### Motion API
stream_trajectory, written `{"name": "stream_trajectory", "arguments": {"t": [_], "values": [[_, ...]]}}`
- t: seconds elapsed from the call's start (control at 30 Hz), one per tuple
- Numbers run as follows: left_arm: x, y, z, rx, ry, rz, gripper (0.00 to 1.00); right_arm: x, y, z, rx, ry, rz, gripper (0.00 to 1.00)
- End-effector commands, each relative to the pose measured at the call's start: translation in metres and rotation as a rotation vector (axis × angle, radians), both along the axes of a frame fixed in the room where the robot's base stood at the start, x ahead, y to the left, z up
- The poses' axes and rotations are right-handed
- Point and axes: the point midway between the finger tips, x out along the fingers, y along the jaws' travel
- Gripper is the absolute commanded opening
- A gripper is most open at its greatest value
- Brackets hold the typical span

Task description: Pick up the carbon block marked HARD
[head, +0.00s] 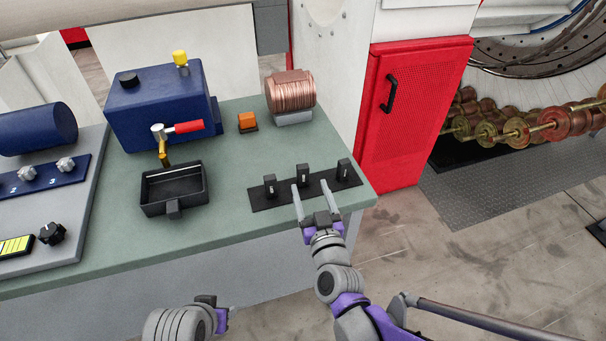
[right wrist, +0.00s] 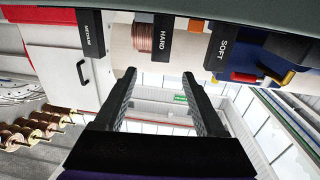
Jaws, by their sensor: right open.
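Three black carbon blocks stand upright in a row on a black strip on the bench. The HARD block (head: 303,175) is the middle one; its label reads clearly in the right wrist view (right wrist: 163,38). The SOFT block (head: 269,185) stands left of it and the MEDIUM block (head: 344,169) right of it. My right gripper (head: 310,187) is open and empty. Its fingers point towards the HARD block; in the right wrist view the fingertips (right wrist: 158,75) are apart from it. My left gripper (head: 219,314) is low at the bottom edge, its jaws unclear.
The black strip (head: 257,200) lies near the front edge of the green bench (head: 235,222). Behind stand a copper coil (head: 290,92) and an orange button (head: 247,121). A black tray (head: 175,205) and a blue box (head: 150,100) are left. A red cabinet (head: 415,110) stands right.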

Motion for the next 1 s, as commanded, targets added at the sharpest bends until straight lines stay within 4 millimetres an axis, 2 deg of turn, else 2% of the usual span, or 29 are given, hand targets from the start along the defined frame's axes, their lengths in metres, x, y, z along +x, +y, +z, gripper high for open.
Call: {"name": "stream_trajectory", "arguments": {"t": [0.1,0.37,0.63,0.93,0.97,1.0], "values": [[0.000,0.000,0.001,0.000,0.000,0.000,0.50,0.020,0.004,0.000,0.000,0.001,0.000,0.72],[0.000,0.000,0.002,0.000,-0.001,0.000,0.50,0.041,0.009,-0.002,0.000,0.002,0.000,0.72],[0.001,0.000,0.006,0.000,-0.002,0.000,0.50,0.078,0.017,-0.005,-0.001,0.003,0.001,0.72],[0.001,0.000,0.006,0.000,-0.002,0.000,0.50,0.084,0.018,-0.006,0.000,0.003,0.001,0.72],[0.001,0.000,0.006,0.000,-0.002,0.000,0.50,0.084,0.018,-0.006,0.000,0.003,0.001,0.71],[0.001,0.000,0.006,0.000,-0.002,0.000,0.50,0.084,0.018,-0.006,0.000,0.003,0.001,0.64]]}}
